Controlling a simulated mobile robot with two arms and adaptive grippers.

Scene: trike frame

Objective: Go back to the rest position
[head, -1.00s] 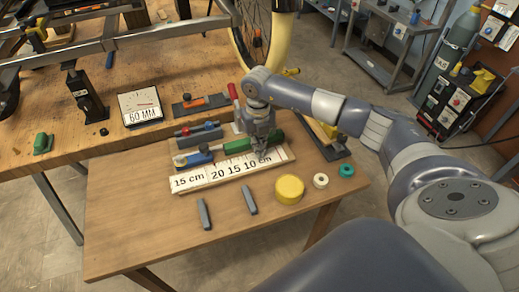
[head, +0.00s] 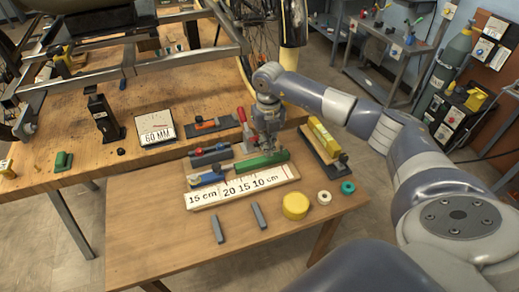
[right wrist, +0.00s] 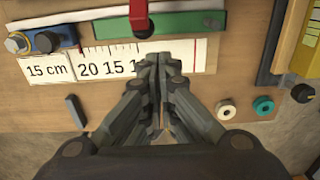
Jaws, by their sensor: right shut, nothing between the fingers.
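My right gripper (head: 270,148) is shut and empty. In the head view it hangs over the green block (head: 262,161) on the white scale board (head: 240,194). In the right wrist view, its closed fingertips (right wrist: 152,60) show over the board's printed scale (right wrist: 105,62), just below the green block (right wrist: 180,25). I cannot tell the exact gap beneath them. My right arm reaches in from the right side. My left gripper is not in view.
On the small table (head: 150,235) are two grey bars, a yellow round piece (head: 295,206), a white ring (head: 324,197) and a teal ring (head: 348,187). A yellow-block fixture (head: 322,145) stands right of the gripper. A red upright handle (head: 242,120) is close on the left.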

